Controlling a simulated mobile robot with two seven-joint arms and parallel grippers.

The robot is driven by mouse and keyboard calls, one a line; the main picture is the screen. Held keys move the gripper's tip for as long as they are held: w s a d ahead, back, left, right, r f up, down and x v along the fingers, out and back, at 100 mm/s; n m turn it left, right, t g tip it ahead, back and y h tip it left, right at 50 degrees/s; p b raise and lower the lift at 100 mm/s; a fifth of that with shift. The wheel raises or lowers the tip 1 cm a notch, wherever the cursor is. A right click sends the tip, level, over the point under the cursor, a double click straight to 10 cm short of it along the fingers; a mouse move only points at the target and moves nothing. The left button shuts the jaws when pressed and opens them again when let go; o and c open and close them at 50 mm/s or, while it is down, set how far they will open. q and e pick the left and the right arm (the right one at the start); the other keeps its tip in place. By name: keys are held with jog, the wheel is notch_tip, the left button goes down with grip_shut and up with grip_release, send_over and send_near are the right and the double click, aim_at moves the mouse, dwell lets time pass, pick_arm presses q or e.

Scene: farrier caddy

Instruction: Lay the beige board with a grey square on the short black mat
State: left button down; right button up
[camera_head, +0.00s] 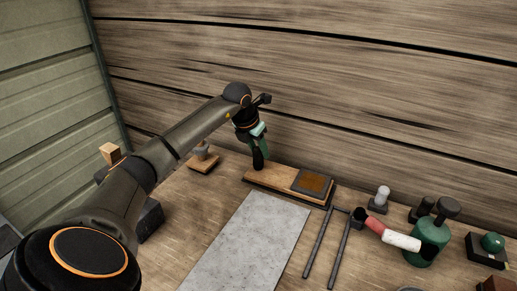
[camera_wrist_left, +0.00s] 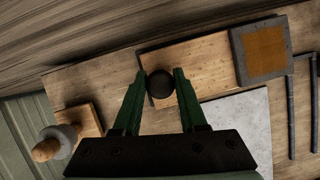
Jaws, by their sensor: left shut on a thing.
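The beige board (camera_head: 270,180) carries a grey square with a brown middle (camera_head: 313,182) at its right end and a dark round knob (camera_wrist_left: 160,84) near its left end. My left gripper (camera_head: 259,156) points down at that left end. In the left wrist view its green fingers (camera_wrist_left: 159,92) are shut on the knob, one on each side. The board lies near the back wall. A dark strip, apparently the short black mat (camera_head: 290,199), shows along its front edge; most of it is hidden under the board. My right gripper is not in view.
A grey sheet (camera_head: 247,245) lies in front of the board. Two dark bars (camera_head: 327,245) lie to its right, near a red-and-white handle (camera_head: 393,236) and a green bottle (camera_head: 427,245). A small wooden base with a grey-collared knob (camera_head: 204,161) stands left of the board.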

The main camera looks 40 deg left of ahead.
pick_arm(q)
jog(key=shift+f, duration=0.4)
jog(key=c, duration=0.5)
grip_release()
jog(key=shift+o, duration=0.6)
jog(key=v, duration=1.2)
jog(key=shift+s+r, duration=0.15)
jog(key=shift+r, duration=0.05)
